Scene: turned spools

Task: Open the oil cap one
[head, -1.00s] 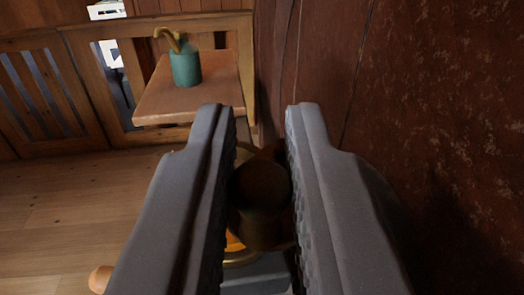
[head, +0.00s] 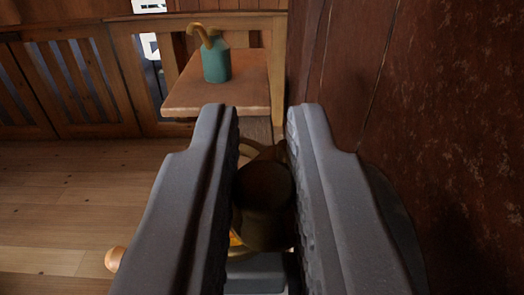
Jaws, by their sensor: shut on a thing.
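My gripper (head: 262,125) reaches forward from the bottom of the head view, its two grey ridged fingers on either side of a dark brown, rounded cap (head: 263,200). The fingers are shut on this cap. Beneath and behind it show a brass-coloured ring or handle (head: 262,152) and a small orange glow. The lower part of the cap's body is mostly hidden by the fingers, so I cannot tell whether the cap is seated or lifted.
A teal can with a brass spout (head: 217,65) stands on a wooden shelf (head: 190,98) at the back. A dark red-brown wall (head: 440,120) is close on the right. A slatted wooden railing (head: 70,80) runs behind.

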